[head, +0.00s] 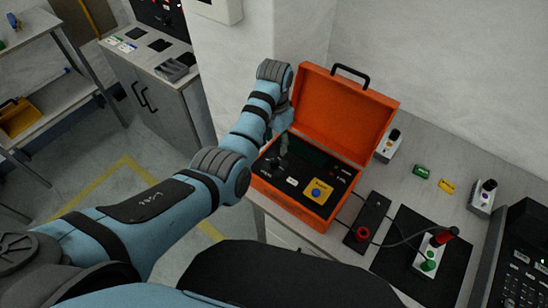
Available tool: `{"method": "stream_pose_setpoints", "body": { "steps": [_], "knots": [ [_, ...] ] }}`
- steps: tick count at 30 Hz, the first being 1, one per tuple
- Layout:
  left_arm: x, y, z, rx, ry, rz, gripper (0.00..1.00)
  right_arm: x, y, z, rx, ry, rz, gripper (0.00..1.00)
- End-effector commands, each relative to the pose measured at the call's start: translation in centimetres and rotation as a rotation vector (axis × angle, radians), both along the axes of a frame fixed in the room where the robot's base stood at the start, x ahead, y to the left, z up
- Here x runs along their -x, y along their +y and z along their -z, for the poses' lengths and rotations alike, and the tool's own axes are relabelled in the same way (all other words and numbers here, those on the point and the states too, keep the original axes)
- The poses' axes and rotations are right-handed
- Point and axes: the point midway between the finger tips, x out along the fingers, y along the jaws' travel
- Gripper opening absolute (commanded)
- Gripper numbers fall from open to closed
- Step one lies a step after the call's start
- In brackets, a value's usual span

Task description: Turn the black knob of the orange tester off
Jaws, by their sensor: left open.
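The orange tester (345,112) is a case standing on the grey bench with its lid raised and a black handle on top. Its dark panel (302,169) carries a yellow square with a blue button (318,189) and small labels. My left arm reaches in from the left. My left gripper (283,148) is open, pointing down over the left part of the panel. The black knob lies in that dark area and I cannot make it out clearly, so its setting and any contact with the fingers are unclear. My right gripper is out of view.
Green (422,171) and yellow (447,186) pieces lie behind. A black keypad device (520,262) stands at far right.

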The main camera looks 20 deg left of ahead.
Motion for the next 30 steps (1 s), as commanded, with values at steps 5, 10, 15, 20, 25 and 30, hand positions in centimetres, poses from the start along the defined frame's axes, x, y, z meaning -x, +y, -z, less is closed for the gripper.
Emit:
{"method": "stream_pose_setpoints", "body": {
  "steps": [5,10,15,20,25,30],
  "knots": [
    [0.1,0.0,5.5,0.001,0.003,-0.001,0.43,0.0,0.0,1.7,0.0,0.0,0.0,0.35],
    [0.0,0.0,7.8,0.001,0.0,-0.002,0.43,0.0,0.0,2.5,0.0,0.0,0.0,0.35],
    [0.0,0.0,8.2,0.001,-0.002,-0.002,0.43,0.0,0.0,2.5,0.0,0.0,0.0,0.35],
    [0.0,0.0,8.1,0.001,-0.002,-0.002,0.43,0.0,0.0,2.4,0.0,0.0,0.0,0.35],
    [0.0,0.0,8.1,0.001,-0.002,-0.002,0.16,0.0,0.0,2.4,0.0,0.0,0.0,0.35],
    [0.0,0.0,8.1,0.001,-0.002,-0.004,0.0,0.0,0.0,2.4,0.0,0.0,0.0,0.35]
  ]
}}
